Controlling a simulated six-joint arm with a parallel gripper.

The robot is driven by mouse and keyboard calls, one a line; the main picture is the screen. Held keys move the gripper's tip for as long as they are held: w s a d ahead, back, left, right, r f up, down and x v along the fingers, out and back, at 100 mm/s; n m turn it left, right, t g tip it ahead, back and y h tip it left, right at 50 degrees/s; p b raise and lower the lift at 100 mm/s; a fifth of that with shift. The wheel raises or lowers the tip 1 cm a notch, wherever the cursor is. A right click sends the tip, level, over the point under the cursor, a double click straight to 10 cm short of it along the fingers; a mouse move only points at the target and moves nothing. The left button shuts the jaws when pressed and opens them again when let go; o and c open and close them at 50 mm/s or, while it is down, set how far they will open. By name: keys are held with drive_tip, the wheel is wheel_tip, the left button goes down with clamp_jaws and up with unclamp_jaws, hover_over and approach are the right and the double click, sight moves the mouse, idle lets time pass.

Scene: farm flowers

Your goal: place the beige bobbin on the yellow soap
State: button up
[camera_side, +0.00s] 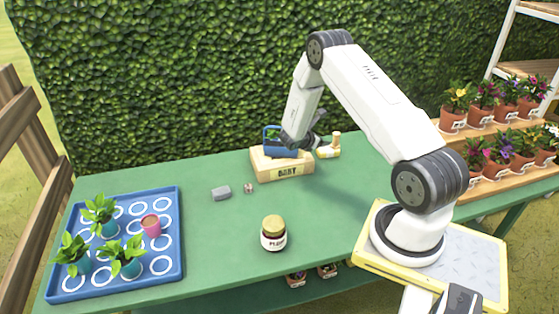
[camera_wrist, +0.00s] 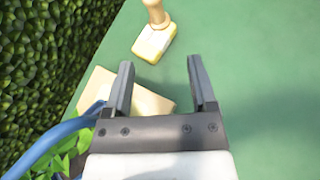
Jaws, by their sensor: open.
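The beige bobbin (camera_wrist: 155,12) stands upright on the yellow soap (camera_wrist: 154,42) in the wrist view, its top cut off by the frame edge. In the side view the bobbin (camera_side: 336,139) and the soap (camera_side: 327,152) sit at the back of the green table, just right of the wooden box. My gripper (camera_wrist: 160,62) is open with nothing between its fingers. It hangs just left of the bobbin in the side view (camera_side: 317,138), apart from it.
A wooden box (camera_side: 283,171) with a blue plant basket (camera_side: 272,143) lies close below my gripper. A grey block (camera_side: 221,193), a small object (camera_side: 249,188) and a lidded jar (camera_side: 273,234) stand on the table. A blue tray (camera_side: 172,255) holds pots at left. The table's middle right is clear.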

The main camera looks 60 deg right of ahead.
drive_tip(key=s+a+r+m+t+y, duration=0.1)
drive_tip(key=a+r+m+y, duration=0.3)
drive_tip(key=a, duration=0.9)
drive_tip(key=s+a+r+m+t+y, duration=0.2)
drive_tip(key=s+a+r+m+y, duration=0.1)
drive_tip(key=a, duration=1.1)
drive_tip(key=s+a+r+m+t+y, duration=0.1)
drive_tip(key=a+r+m+y, duration=0.4)
drive_tip(key=a, duration=0.8)
wheel_tip(320, 180, up, 3)
drive_tip(key=m+t, duration=0.1)
drive_tip(key=m, duration=0.1)
drive_tip(key=shift+s+a+m, duration=0.3)
drive_tip(key=shift+s+a, duration=0.1)
